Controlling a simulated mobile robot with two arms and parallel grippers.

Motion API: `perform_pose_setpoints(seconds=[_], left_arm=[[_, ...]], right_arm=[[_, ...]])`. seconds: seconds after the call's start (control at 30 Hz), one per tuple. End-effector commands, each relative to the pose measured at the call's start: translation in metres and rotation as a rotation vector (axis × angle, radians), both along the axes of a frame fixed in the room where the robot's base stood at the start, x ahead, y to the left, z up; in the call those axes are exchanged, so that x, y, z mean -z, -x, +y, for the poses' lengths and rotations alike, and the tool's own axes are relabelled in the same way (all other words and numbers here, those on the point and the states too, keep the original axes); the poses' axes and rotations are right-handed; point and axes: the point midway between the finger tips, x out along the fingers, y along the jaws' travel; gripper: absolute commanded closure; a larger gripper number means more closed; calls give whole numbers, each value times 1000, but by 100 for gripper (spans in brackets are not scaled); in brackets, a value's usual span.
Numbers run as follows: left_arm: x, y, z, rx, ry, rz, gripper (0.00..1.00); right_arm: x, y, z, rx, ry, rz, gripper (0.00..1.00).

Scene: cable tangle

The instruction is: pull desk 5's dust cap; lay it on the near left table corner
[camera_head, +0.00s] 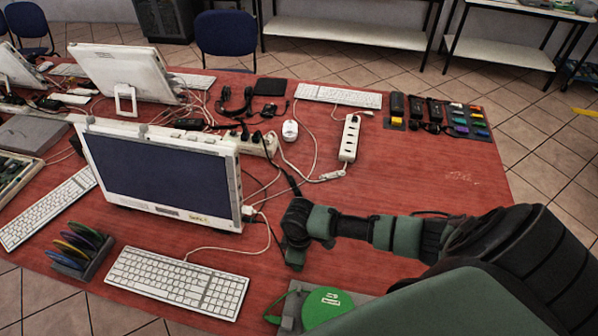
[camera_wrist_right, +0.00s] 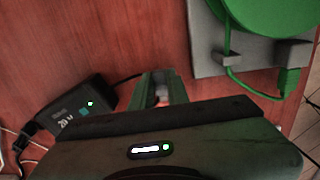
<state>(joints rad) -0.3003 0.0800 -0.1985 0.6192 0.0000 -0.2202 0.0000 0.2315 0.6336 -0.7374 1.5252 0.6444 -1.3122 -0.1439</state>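My right gripper (camera_head: 293,258) reaches in from the right and points down over the red table (camera_head: 420,180), right of the front monitor (camera_head: 165,175). In the right wrist view its fingers (camera_wrist_right: 162,88) are close together with a small pale orange spot between them. I cannot tell whether that is a held cap or something behind. I cannot single out a dust cap in either view. A small yellowish label on the monitor's lower frame is too small to read. The table's near left part (camera_head: 40,258) is partly visible. My left gripper is not in view.
A green disc (camera_head: 325,306) with a green cable lies on a grey board near the front edge. A black power adapter (camera_wrist_right: 78,110) shows a green light. Keyboards (camera_head: 178,282), a disc rack (camera_head: 80,247) and a power strip (camera_head: 350,138) stand around. The table's right part is mostly clear.

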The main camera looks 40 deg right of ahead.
Motion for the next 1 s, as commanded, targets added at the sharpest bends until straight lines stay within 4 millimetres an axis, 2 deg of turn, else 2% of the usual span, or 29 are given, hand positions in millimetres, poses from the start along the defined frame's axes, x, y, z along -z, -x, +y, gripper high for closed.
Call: perform_pose_setpoints(seconds=[0.03, 0.1, 0.47, 0.57, 0.8, 1.0], left_arm=[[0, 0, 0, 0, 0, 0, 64], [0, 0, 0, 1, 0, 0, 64], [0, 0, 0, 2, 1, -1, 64], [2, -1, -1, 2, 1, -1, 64], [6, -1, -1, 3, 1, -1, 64], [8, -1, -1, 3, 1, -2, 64]], right_arm=[[0, 0, 0, 0, 0, 0, 73], [0, 0, 0, 0, 0, 0, 59], [-3, 0, 0, 0, 1, -1, 59], [-14, -1, 0, -1, 0, -4, 59], [-54, -1, -1, -1, 1, -3, 59], [-75, -1, 0, -1, 1, -2, 59]])
